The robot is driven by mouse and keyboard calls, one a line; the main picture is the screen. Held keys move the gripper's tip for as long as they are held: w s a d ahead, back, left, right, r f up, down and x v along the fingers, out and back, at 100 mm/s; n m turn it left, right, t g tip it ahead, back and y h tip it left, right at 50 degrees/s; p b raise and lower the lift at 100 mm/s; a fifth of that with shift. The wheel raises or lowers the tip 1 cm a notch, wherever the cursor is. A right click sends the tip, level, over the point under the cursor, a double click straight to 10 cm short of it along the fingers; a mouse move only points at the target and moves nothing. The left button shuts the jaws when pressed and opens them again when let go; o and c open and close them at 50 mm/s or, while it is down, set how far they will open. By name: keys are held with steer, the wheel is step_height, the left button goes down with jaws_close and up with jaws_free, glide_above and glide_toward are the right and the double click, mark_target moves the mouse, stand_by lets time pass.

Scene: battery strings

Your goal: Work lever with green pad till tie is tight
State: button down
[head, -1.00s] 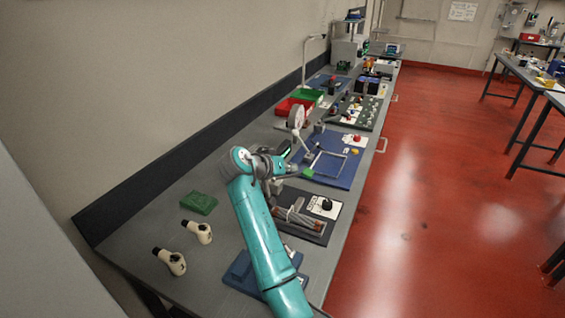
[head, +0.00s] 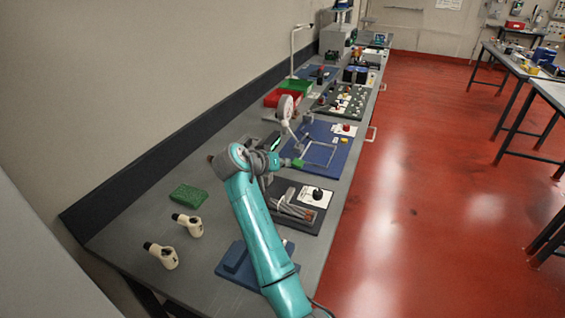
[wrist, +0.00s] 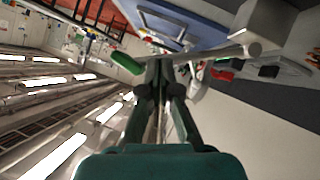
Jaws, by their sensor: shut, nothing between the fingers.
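The green pad (head: 298,162) is at the near edge of the blue mat in the head view. In the wrist view the green pad (wrist: 127,63) is the left end of a pale grey lever (wrist: 222,54), which runs right to a grey block. My gripper (wrist: 160,65) is shut and empty, its fingertips by the lever just right of the pad; I cannot tell if they touch it. In the head view my gripper (head: 284,162) is just left of the pad. A bundle of brownish rods (head: 288,208) lies on a dark mat; I cannot make out the tie clearly.
The blue mat (head: 327,150) holds a grey frame and a red knob. A white round-headed stand (head: 286,108) rises behind my gripper. Red bin (head: 279,98), green block (head: 188,196) and two cream handled tools (head: 188,225) are on the bench.

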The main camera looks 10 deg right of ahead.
steer(key=shift+s+d+f, duration=0.1)
steer(key=shift+f, duration=0.1)
steer(key=shift+s+d+f+m+t+y, duration=0.25)
steer(key=shift+f+m+y, duration=0.1)
steer(key=shift+f, duration=0.1)
steer(key=shift+s+d+f+m+t+y, duration=0.1)
steer(key=shift+d+f+m+t+y, duration=0.15)
steer(key=shift+f+m+y, duration=0.15)
steer(key=shift+s+d+f+m+t+y, duration=0.15)
steer(key=shift+f+m+t+y, duration=0.1)
steer(key=shift+f+m+y, duration=0.3)
steer(key=shift+s+d+f+m+t+y, duration=0.1)
steer(key=shift+f+m+t+y, duration=0.15)
steer(key=shift+f, duration=0.4)
step_height(320, 180, up, 10)
stand_by(0.4)
